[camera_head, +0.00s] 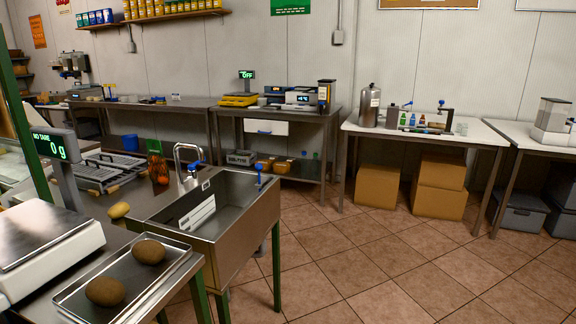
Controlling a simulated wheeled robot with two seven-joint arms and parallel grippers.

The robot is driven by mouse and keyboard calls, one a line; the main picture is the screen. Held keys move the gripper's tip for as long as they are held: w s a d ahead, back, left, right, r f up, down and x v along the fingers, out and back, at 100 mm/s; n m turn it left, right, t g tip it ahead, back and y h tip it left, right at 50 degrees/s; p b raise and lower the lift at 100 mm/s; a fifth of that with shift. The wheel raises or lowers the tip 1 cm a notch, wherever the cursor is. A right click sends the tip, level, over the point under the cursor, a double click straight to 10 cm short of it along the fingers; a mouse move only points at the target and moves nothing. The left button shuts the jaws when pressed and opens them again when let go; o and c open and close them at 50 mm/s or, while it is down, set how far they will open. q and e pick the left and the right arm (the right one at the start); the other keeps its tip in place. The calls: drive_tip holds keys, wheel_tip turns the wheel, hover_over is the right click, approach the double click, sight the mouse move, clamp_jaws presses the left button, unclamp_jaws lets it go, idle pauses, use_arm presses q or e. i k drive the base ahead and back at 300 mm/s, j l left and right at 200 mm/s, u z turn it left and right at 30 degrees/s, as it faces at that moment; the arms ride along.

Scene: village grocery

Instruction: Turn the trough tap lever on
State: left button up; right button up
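A steel trough sink (262,206) on green legs stands left of centre. A curved steel tap (178,153) rises at its back left. A small blue lever (193,166) shows beside the tap's base. A second small blue-topped fitting (258,169) stands up on the trough's back right rim. I cannot tell from here which way either blue part is turned. A white label lies against the inside of the trough. Neither of my grippers is in view.
A steel tray (78,304) with two brown potatoes and a scale (40,240) reading 0 g stand at front left. Wire racks (103,170) lie left of the tap. Counters line the back wall. The tiled floor (370,265) right of the trough is clear.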

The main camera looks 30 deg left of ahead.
sight(191, 167)
drive_tip(key=i+u, duration=0.35)
drive_tip(key=i, duration=0.35)
drive_tip(key=i+l+u, duration=0.1)
drive_tip(key=i+u, duration=0.25)
drive_tip(key=i, duration=0.35)
